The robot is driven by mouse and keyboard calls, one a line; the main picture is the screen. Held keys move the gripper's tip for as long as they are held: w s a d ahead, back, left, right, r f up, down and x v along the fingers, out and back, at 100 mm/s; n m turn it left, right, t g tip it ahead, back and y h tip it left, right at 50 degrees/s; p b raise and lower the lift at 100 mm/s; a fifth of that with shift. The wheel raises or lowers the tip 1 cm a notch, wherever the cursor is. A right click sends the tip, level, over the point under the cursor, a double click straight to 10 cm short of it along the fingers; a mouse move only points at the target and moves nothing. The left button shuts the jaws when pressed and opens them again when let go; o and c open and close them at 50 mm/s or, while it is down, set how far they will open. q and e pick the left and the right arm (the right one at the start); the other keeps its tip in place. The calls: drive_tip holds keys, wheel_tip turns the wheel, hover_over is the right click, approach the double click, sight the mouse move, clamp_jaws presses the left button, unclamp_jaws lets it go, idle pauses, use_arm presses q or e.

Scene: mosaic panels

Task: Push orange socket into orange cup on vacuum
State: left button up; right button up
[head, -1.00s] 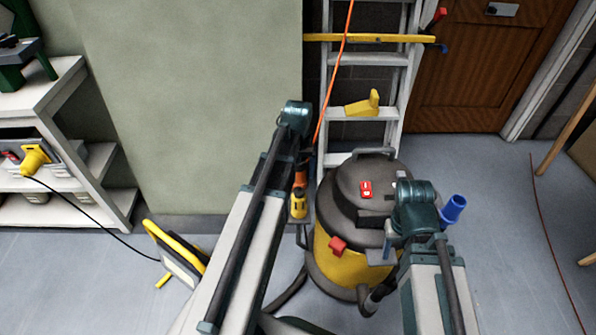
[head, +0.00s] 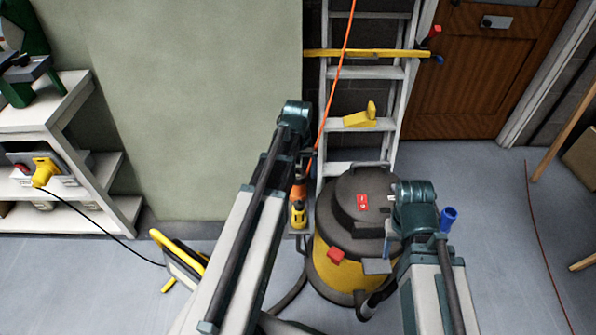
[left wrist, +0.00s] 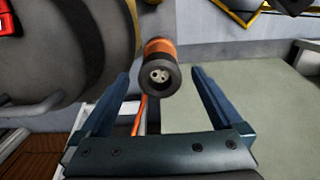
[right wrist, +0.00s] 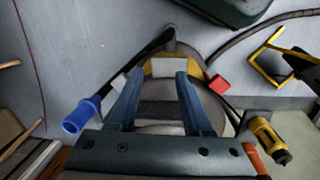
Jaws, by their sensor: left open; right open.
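An orange socket (left wrist: 158,52) with a dark holed end face shows in the left wrist view, that face toward the camera. My left gripper (left wrist: 160,75) is open, its fingers on either side of the socket in the picture; I see no contact. In the head view, an orange piece (head: 298,192) shows beside my left arm and the vacuum. The yellow-and-black vacuum (head: 342,268) stands on the floor. I cannot clearly make out an orange cup on it. My right gripper (right wrist: 158,78) is open and empty above the vacuum; in the head view its arm partly hides the vacuum.
A blue end piece (head: 449,216) is at the vacuum's right. A yellow tool-like piece (head: 299,214) is left of the vacuum. A ladder (head: 370,75) stands behind, with an orange cord (head: 344,45). A work light (head: 180,260) and shelf (head: 58,115) are left. Floor at right is mostly clear.

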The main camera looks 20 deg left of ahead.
use_arm(q)
wheel_tip(320, 180, up, 8)
drive_tip(key=p, duration=0.6)
drive_tip(key=shift+f, duration=0.25)
drive_tip(key=s+d+m+y, duration=0.1)
drive_tip(key=s+d+m, duration=0.4)
drive_tip(key=s+d, duration=0.45)
drive_tip(key=s+d+m, duration=0.4)
drive_tip(key=s+d, duration=0.2)
drive_tip(key=d, duration=0.7)
wheel_tip(320, 180, up, 16)
drive_tip(key=p, duration=1.5)
drive_tip(key=shift+w+a+f+p, duration=0.15)
drive_tip(key=shift+w+a+p, duration=0.15)
drive_tip(key=shift+w+p, duration=0.1)
drive_tip(key=shift+a, duration=0.1)
